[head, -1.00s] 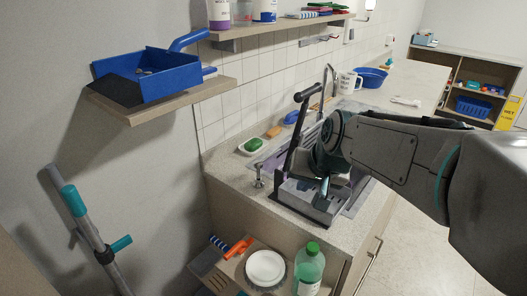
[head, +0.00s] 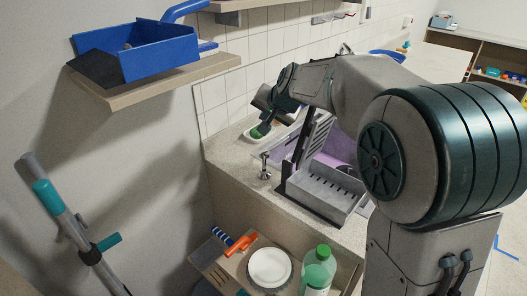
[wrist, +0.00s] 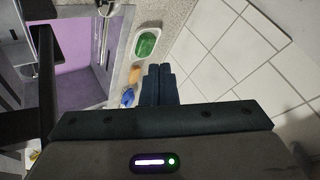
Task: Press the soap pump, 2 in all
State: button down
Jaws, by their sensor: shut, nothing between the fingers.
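The soap pump (head: 265,167) is a small chrome dispenser standing upright on the counter's near left part, in front of the green soap dish and beside the sink. In the wrist view a chrome piece that looks like the pump (wrist: 105,8) is cut off by the top edge. My gripper (head: 261,129) is above the back of the counter, by the soap dish, and points down. It is behind the pump in the head view and apart from it. In the wrist view its fingers (wrist: 158,70) are together and empty.
A white dish with green soap (wrist: 147,44) lies near the tiled wall. A grey dish rack (head: 325,190) stands right of the pump, with the purple sink (wrist: 90,40) behind. A shelf with a blue bin (head: 150,62) juts out at upper left.

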aim_at(264, 151)
jog(key=shift+f+b, duration=3.75)
jog(key=shift+f, duration=0.7)
jog(key=shift+f+b, duration=0.4)
jog(key=shift+f+b, duration=0.95)
jog(key=shift+f, duration=0.1)
jog(key=shift+r, duration=0.1)
jog(key=shift+r+p, duration=1.2)
jog(key=shift+r, duration=0.2)
notch_tip(264, 151, up, 5)
jog(key=p, duration=0.4)
